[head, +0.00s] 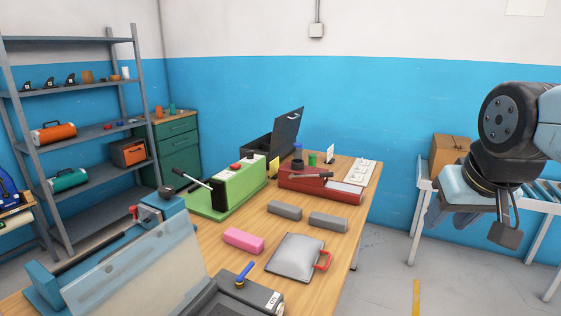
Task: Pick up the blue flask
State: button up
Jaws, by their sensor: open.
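A small dark blue upright container (297,157) stands at the back of the wooden table, behind the red machine. It is the only blue flask-like thing I can make out, and its lower part is hidden by the machine. My gripper (472,222) hangs at the right of the head view, in front of the roller conveyor and well to the right of the table. It is open, with nothing seen in it, and it is apart from the container.
The wooden table (310,240) also bears a red machine (318,186), a green machine (215,195), a pink block (243,240), grey blocks and a silver pad (297,256). A grey shelf (95,138) stands left. Bare floor lies right of the table.

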aim_at(297, 149)
jog(key=z, duration=0.2)
jog(key=i, duration=0.85)
jog(key=u, duration=0.2)
jog(key=k, duration=0.85)
jog(key=z, duration=0.15)
jog(key=i, duration=1)
jog(key=u, duration=0.05)
